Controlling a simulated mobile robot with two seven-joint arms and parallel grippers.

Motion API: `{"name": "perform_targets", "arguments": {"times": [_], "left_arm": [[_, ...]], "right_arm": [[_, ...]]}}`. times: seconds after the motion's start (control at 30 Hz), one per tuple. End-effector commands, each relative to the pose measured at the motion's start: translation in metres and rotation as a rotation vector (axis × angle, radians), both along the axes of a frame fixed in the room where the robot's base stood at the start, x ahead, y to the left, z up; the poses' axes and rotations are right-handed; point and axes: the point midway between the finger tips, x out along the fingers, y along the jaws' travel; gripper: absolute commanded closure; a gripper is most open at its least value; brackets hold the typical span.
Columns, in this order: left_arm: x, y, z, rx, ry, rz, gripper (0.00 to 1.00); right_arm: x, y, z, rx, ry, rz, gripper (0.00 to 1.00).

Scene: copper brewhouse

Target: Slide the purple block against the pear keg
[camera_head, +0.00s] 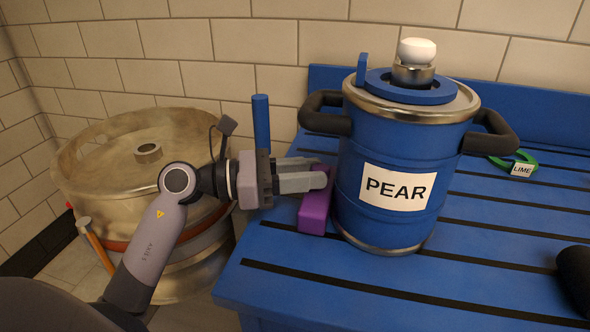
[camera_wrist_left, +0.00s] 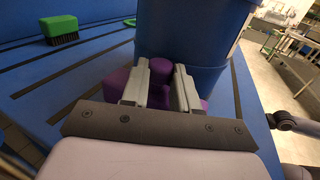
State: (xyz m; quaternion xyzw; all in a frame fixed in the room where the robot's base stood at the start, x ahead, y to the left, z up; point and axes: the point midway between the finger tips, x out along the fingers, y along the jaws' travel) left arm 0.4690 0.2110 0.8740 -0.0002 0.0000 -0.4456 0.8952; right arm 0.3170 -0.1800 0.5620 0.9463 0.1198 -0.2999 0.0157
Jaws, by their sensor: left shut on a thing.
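The purple block (camera_head: 313,212) sits on the blue slatted bench at the left foot of the pear keg (camera_head: 385,222). The keg is blue, upright, with a white PEAR label, black side handles and a metal rim. My left gripper (camera_head: 322,178) reaches in from the left and is shut on the upright purple knob of the block. In the left wrist view the purple block (camera_wrist_left: 120,85) lies below the grey fingers (camera_wrist_left: 160,68), with the blue keg (camera_wrist_left: 190,40) right behind. I see no clear gap between block and keg, but contact is partly hidden.
A large metal vessel (camera_head: 110,185) stands left of the bench (camera_head: 480,270). A blue post (camera_head: 261,125) rises at the bench's left edge. A green brush (camera_wrist_left: 60,28) shows in the wrist view.

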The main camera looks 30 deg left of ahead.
Motion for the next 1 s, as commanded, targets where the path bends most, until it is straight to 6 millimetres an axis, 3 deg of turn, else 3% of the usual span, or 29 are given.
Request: {"name": "perform_targets", "arguments": {"times": [0.2, 0.23, 0.3, 0.67, 1.0], "left_arm": [[0.0, -0.001, 0.0, -0.001, 0.001, -0.002, 1.0], [0.0, -0.001, 0.0, -0.001, 0.001, -0.002, 0.65], [0.0, -0.001, 0.0, -0.001, 0.001, -0.002, 0.45], [-0.003, 0.004, -0.001, 0.002, 0.001, 0.001, 0.45], [-0.034, 0.045, -0.002, 0.002, 0.003, 0.001, 0.45]], "right_arm": [[-0.001, 0.0, -0.003, -0.001, 0.007, 0.0, 0.5], [-0.001, 0.0, -0.004, -0.002, 0.008, -0.001, 0.5], [-0.002, -0.001, -0.004, -0.002, 0.009, -0.001, 0.5], [-0.002, -0.001, -0.005, -0.003, 0.009, 0.0, 0.5], [0.0, 0.002, -0.003, 0.0, -0.004, 0.005, 0.5]]}}
